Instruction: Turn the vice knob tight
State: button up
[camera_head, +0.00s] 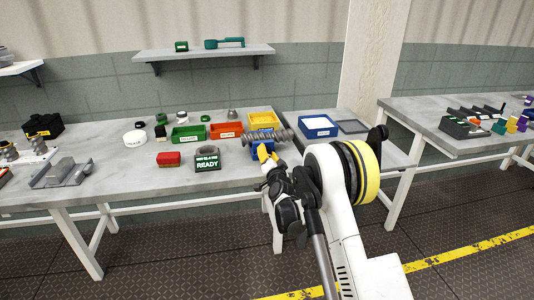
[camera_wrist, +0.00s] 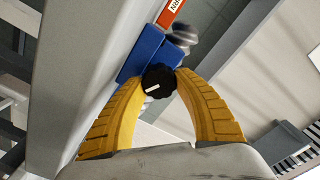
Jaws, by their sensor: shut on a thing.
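The blue vice (camera_wrist: 142,52) stands at the table's front edge. Its black round knob (camera_wrist: 158,76), with a white pointer mark, faces my wrist camera. My gripper (camera_wrist: 158,85) has its two yellow fingers closed on either side of the knob. In the head view, my gripper (camera_head: 265,153) reaches the vice (camera_head: 256,159) from the front and hides the knob and much of the vice. A grey screw-shaped part (camera_head: 262,138) lies across the top of the vice. Its end also shows in the wrist view (camera_wrist: 184,33).
Green (camera_head: 188,134), orange (camera_head: 226,130) and yellow (camera_head: 263,120) bins stand behind and left of the vice. A blue bin (camera_head: 318,126) is on the table to the right.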

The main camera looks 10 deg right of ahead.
dwell(0.4)
jog(key=o, duration=1.2)
jog(key=s, duration=1.2)
jog(key=shift+a+r, duration=0.1)
